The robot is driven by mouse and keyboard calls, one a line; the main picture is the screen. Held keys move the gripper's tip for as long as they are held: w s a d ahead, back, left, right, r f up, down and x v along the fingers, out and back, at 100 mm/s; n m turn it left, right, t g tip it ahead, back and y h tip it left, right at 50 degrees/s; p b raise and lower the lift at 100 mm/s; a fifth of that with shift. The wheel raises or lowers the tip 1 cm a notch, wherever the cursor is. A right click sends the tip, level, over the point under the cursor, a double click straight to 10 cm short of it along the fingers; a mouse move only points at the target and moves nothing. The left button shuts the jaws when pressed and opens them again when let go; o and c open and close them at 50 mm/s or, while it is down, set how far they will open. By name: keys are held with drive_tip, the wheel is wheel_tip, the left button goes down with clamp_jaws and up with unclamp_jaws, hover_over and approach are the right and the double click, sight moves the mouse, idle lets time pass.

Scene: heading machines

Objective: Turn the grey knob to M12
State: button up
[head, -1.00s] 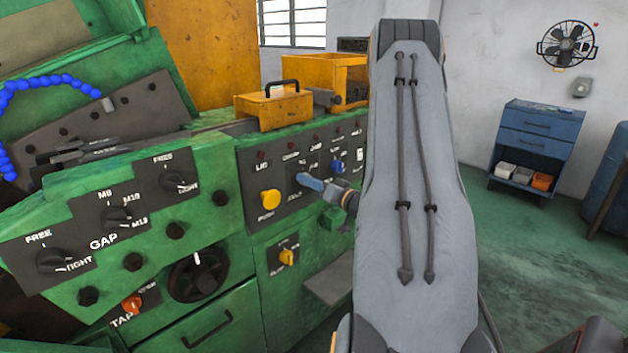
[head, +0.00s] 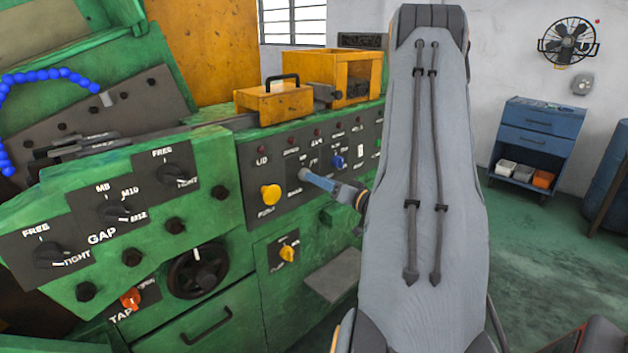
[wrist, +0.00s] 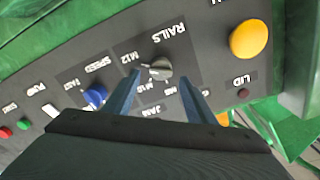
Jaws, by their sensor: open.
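The grey knob (wrist: 160,68) sits on the dark panel under the word RAILS in the wrist view, which shows the panel upside down. Labels M12, M10 and M8 lie around it. A pale mark shows at the knob's left side, toward the M12 side; its exact setting is too small to tell. My gripper (wrist: 161,82) is open, its two blue fingers reaching toward the panel on either side of the knob. I cannot tell whether they touch it.
A yellow push button (wrist: 249,39) and a blue knob (wrist: 95,96) flank the grey knob. The green machine also carries a black GAP knob (head: 114,210) and an orange TAP knob (head: 131,298). A yellow box (head: 272,102) stands on top. Open floor lies to the right.

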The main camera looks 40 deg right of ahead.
drive_tip(key=shift+s+d, duration=0.15)
drive_tip(key=shift+s, duration=1.45)
